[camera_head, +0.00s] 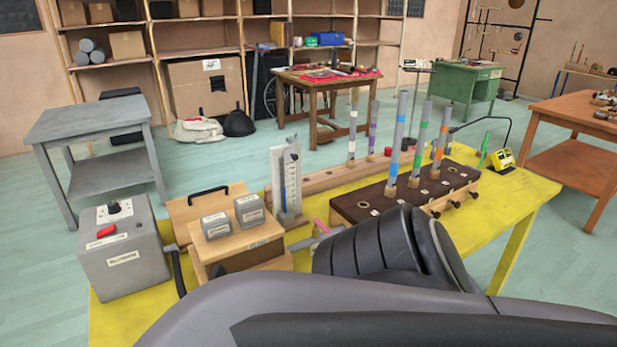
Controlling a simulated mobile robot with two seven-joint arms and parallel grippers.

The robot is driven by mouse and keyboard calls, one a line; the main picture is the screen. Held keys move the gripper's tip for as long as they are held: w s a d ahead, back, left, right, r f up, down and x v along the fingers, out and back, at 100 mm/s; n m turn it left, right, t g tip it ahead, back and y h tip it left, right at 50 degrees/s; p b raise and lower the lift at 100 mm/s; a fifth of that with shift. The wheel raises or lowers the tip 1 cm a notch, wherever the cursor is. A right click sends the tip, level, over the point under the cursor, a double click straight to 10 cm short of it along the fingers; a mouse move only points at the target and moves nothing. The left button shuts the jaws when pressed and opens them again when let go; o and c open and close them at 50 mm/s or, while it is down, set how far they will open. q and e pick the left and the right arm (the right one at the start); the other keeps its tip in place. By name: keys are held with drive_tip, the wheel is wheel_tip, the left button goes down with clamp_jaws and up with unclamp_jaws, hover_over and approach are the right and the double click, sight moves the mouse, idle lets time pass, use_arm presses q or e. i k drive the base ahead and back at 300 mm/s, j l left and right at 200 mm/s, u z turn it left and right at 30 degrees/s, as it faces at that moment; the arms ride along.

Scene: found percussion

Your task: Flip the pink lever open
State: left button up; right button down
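A small pink piece (321,227), which looks like the pink lever, shows on the yellow table just left of the dark wooden block with tubes. Only a little of it is visible, and its position is hard to tell. My dark arm covers the table's front and right middle. A grey part that looks like the tip of my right gripper (308,241) pokes out left of the arm, close below the pink piece. I cannot tell whether it touches the piece or whether the fingers are open. My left gripper is not in view.
The yellow table (515,208) holds a grey switch box (125,250), a wooden box (235,245) with small grey blocks, an upright gauge (287,180) and a dark wooden block (400,198) with tall banded tubes. The table's right end has bare room.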

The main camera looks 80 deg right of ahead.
sight(317, 222)
drive_tip(key=z, duration=2.4)
drive_tip(key=j+z, duration=0.1)
drive_tip(key=z, duration=0.4)
drive_tip(key=i+j+z, duration=0.1)
drive_tip(key=z, duration=0.35)
drive_tip(key=j+z, duration=0.2)
drive_tip(key=z, duration=0.3)
